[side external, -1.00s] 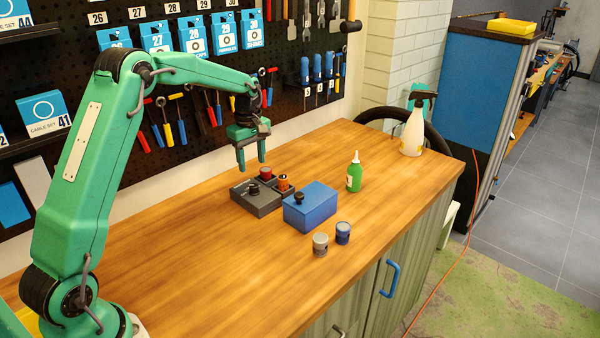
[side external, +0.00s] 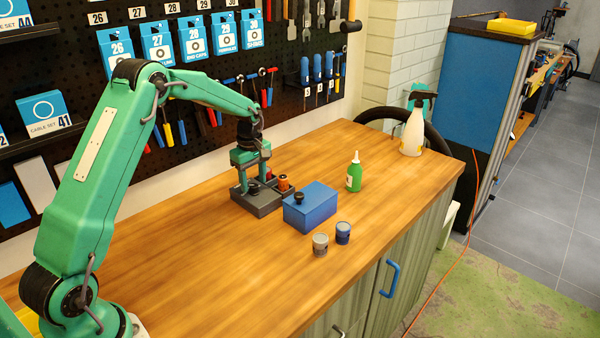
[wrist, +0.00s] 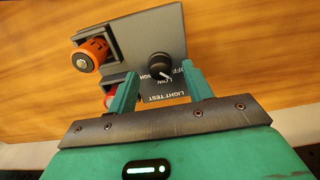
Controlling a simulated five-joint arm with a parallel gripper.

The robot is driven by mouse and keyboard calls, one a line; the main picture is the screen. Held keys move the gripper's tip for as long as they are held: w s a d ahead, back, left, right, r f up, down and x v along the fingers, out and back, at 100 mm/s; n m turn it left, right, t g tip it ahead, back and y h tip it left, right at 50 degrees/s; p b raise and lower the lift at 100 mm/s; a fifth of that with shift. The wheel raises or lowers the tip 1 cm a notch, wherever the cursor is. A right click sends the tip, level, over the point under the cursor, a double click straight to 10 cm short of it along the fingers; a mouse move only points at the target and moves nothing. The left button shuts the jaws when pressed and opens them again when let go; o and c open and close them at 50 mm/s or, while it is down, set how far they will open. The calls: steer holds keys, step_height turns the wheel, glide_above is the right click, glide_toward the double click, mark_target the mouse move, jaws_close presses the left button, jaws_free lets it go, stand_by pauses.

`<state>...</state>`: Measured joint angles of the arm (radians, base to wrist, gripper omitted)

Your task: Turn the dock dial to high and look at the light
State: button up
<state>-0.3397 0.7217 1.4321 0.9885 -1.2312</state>
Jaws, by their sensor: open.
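The grey dock (side external: 262,209) sits on the bench and also shows in the wrist view (wrist: 158,27). Its black dial (wrist: 159,65) has a pale pointer mark aimed to the lower right, towards the printed OFF, LOW and HIGH labels; I cannot tell exactly which one it meets. "LIGHT TEST" is printed near it. An orange cylinder (wrist: 90,56) with a metal end sits in the dock, also seen in the side view (side external: 283,184). A red part (wrist: 109,99) is partly hidden. My gripper (side external: 253,185) is open over the dial, its fingers (wrist: 160,72) on either side of it.
A blue box (side external: 313,207) with a black knob stands right of the dock. Grey (side external: 320,244) and blue (side external: 343,232) small tins, a green bottle (side external: 354,175) and a white spray bottle (side external: 413,132) stand further right. The front left bench is clear.

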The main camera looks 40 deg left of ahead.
steer(key=shift+f, duration=0.75)
steer(key=c, duration=1)
